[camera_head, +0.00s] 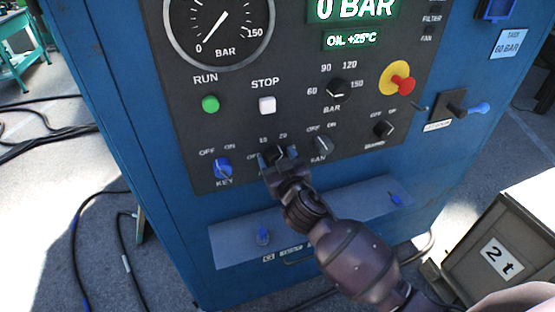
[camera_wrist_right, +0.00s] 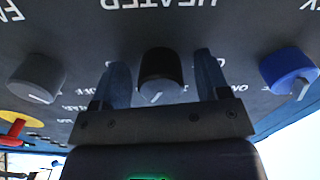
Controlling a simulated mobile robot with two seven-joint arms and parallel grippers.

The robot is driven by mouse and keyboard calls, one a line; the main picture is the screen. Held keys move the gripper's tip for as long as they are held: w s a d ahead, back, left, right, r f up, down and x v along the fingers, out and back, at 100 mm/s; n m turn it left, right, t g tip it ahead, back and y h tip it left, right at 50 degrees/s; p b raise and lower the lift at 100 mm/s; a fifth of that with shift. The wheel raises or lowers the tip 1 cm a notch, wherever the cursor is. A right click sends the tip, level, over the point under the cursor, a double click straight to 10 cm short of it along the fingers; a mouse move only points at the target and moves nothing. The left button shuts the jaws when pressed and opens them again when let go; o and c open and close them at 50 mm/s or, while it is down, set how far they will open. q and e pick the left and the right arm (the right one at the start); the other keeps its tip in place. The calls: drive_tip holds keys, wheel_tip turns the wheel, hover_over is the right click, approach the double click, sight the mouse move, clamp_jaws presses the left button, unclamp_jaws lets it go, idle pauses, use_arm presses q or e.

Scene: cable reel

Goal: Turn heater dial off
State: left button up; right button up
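The black heater dial (camera_wrist_right: 160,68) is on the dark control panel, under an upside-down HEATER label in the right wrist view. Its white pointer mark faces down and slightly left there. In the head view the dial (camera_head: 277,150) is mostly hidden by my right gripper (camera_head: 273,163), with OFF, 15 and 20 marks around it. My right gripper is open, with one blue-grey finger on each side of the dial. A gap shows between each finger and the dial, so I see no clear contact. My left gripper is not in view.
The blue key switch (camera_head: 223,168) is left of the heater dial and the grey fan knob (camera_head: 323,146) is right of it. A red emergency button (camera_head: 402,83) is further right. A grey ledge (camera_head: 330,215) sits below the panel. A 2 t block (camera_head: 500,250) stands at right.

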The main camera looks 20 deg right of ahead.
drive_tip(key=c, duration=0.9)
drive_tip(key=shift+o, duration=0.2)
drive_tip(key=shift+n, duration=0.3)
drive_tip(key=n+p, duration=0.1)
drive_tip(key=n, duration=0.1)
drive_tip(key=n+p, duration=0.1)
drive_tip(key=n, duration=0.1)
drive_tip(key=shift+d+r+n, duration=0.1)
drive_tip(key=shift+r+n, duration=0.1)
drive_tip(key=shift+n, duration=0.1)
drive_tip(key=n+p, duration=0.1)
drive_tip(key=n, duration=0.2)
drive_tip(key=shift+n, duration=0.3)
drive_tip(key=shift+n+p, duration=0.6)
drive_tip(key=shift+n, duration=0.8)
